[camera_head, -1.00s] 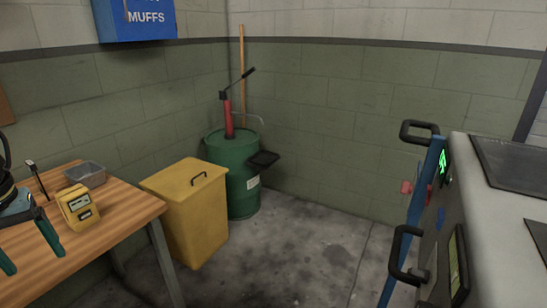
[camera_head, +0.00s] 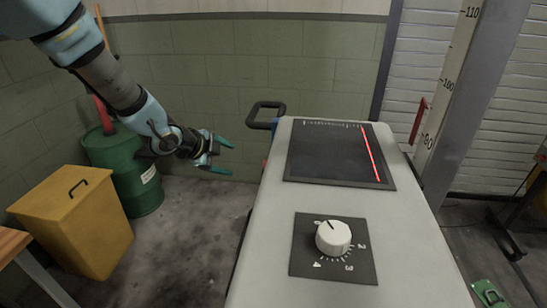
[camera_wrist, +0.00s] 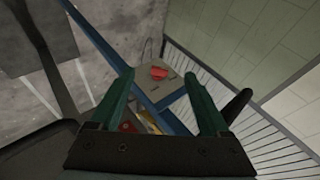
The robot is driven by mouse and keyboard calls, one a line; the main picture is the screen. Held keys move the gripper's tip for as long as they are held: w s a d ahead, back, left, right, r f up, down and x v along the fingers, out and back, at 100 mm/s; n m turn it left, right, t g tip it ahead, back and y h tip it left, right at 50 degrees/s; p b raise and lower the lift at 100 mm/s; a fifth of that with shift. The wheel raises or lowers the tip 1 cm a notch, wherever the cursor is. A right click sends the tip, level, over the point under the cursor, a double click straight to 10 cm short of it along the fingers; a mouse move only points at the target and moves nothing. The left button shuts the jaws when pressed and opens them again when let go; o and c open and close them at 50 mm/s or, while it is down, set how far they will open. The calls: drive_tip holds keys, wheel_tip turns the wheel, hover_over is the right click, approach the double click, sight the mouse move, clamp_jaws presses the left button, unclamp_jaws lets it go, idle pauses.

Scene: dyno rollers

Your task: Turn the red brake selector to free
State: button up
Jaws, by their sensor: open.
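My gripper (camera_head: 226,157) is open and empty, held out in the air to the left of the grey console, fingers pointing right toward its handle side. In the wrist view my gripper (camera_wrist: 158,75) has its green fingers spread wide. A small red part (camera_wrist: 159,72) on a grey-beige plate shows between and beyond the fingertips; it may be the red brake selector, but its setting cannot be read. Another red bit (camera_wrist: 128,126) shows low between the fingers. In the head view the selector cannot be made out on the console's hidden left side.
The grey console (camera_head: 262,245) has a white knob (camera_head: 333,237), a dark screen (camera_head: 335,155) with a red line, and a black handle (camera_head: 265,115). A yellow bin (camera_head: 75,225) and green drum (camera_head: 140,185) stand left. Floor between bin and console is clear.

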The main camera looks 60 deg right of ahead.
drive_tip(key=shift+m+g, duration=0.4)
drive_tip(key=shift+m, duration=0.3)
drive_tip(key=s+d+f+p, duration=0.1)
drive_tip(key=s+d+f, duration=0.1)
drive_tip(key=d, duration=0.1)
drive_tip(key=s+d+f+p, duration=0.1)
drive_tip(key=d+f, duration=0.1)
drive_tip(key=d, duration=0.2)
drive_tip(key=s+d+f+p, duration=0.1)
drive_tip(key=s+d+f, duration=0.1)
drive_tip(key=d+f, duration=0.1)
drive_tip(key=shift+s+d+p, duration=0.15)
drive_tip(key=shift+s+p, duration=0.15)
drive_tip(key=shift+s, duration=0.05)
clamp_jaws()
